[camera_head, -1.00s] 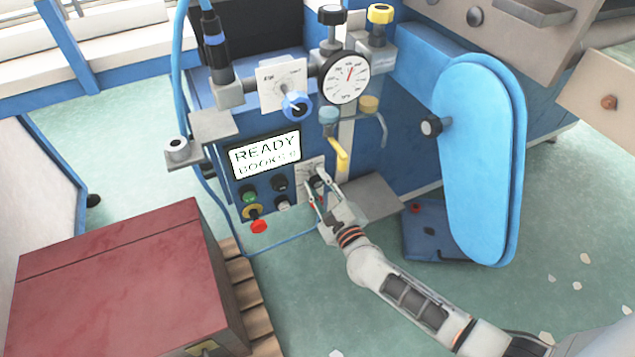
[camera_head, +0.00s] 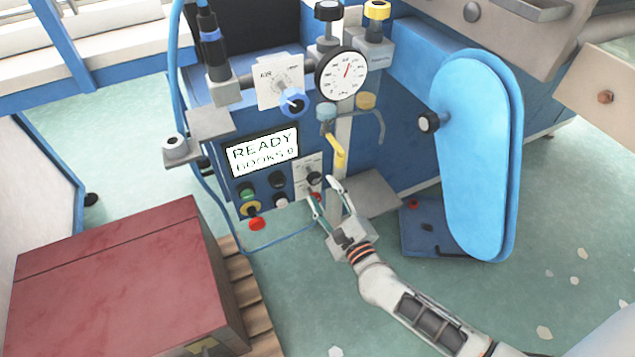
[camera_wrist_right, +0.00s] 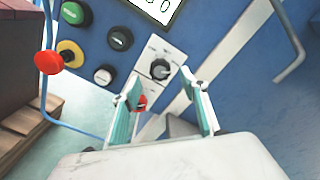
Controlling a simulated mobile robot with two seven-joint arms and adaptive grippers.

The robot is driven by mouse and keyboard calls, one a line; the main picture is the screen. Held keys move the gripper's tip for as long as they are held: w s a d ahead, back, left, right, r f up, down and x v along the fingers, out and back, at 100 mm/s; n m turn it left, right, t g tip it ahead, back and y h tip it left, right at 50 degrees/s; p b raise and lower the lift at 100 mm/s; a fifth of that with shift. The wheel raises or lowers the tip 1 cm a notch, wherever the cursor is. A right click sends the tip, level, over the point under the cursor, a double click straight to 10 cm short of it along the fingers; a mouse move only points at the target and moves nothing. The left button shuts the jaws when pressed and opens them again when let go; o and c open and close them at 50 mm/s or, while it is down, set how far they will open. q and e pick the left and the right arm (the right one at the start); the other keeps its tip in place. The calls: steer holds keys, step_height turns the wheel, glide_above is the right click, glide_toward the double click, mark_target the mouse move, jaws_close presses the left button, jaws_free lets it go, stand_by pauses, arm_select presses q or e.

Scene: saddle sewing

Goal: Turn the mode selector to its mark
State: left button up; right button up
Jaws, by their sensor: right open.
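The mode selector (camera_head: 314,179) is a small black knob on a pale plate, right of the buttons on the blue machine's panel. In the right wrist view the knob (camera_wrist_right: 160,68) shows whole, ahead of and between the fingers, with clear space around it. The marks on its plate (camera_wrist_right: 153,50) are too small to read. My right gripper (camera_head: 325,197) is open and empty, just below and in front of the knob, apart from it. Its two fingers also show in the right wrist view (camera_wrist_right: 164,106). My left gripper is not in view.
A screen (camera_head: 262,153) reads READY above green, black, white and red buttons (camera_head: 257,224). A yellow lever (camera_head: 334,151) hangs just above the selector. A grey ledge (camera_head: 370,195) juts out at its right. A red box (camera_head: 120,290) stands at the lower left.

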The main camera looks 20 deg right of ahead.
steer(key=s, duration=0.6)
steer(key=shift+s, duration=0.35)
steer(key=shift+d, duration=0.1)
